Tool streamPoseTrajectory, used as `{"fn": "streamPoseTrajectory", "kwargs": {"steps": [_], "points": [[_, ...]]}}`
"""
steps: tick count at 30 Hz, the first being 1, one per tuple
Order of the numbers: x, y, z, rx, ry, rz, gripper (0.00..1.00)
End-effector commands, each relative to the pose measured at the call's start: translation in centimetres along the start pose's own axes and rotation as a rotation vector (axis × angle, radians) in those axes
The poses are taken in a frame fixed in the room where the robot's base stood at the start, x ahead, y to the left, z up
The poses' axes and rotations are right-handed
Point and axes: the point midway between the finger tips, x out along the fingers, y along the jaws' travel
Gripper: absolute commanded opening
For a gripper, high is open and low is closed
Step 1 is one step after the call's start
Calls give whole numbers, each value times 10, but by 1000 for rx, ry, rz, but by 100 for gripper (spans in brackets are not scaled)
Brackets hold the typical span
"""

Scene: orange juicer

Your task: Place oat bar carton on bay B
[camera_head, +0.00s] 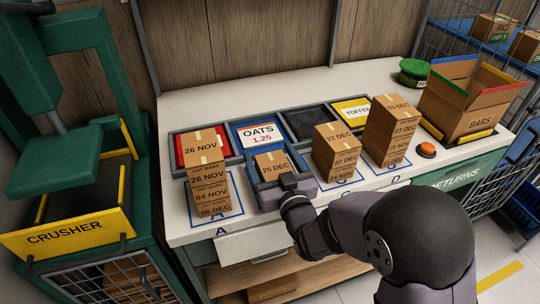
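A cardboard oat bar carton (272,162) marked 25 NOV sits between the fingers of my gripper (284,172), in the place between the bay A stack and the bay C stack. The fingers flank the carton, but I cannot tell whether they press on it. My gripper and wrist hide the carton's lower part, what is under it and any bay B letter. Bay A (236,210) holds a stack of oat bar cartons (208,185) marked 26 NOV, 04 NOV and 06 DEC.
Stacks marked 22 DEC (334,147) and 03 DEC (391,130) stand to the right. Behind are a red tray (181,152), an OATS card (259,134) and a TOFFEE card (352,111). A BARS box (463,115), an orange button (426,150) and a crusher (66,238) flank these.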

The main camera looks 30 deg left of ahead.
Motion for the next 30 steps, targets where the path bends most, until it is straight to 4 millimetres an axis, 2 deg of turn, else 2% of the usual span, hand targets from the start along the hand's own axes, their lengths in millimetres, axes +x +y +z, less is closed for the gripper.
{"fn": "streamPoseTrajectory", "kwargs": {"steps": [9, 14, 24, 30], "points": [[0, 0, -5, 0, 0, 0, 77], [-16, 0, -2, 0, 0, 0, 77], [-63, 0, -2, 0, 0, 0, 77], [-67, 0, -5, 0, -6, 0, 77]]}}
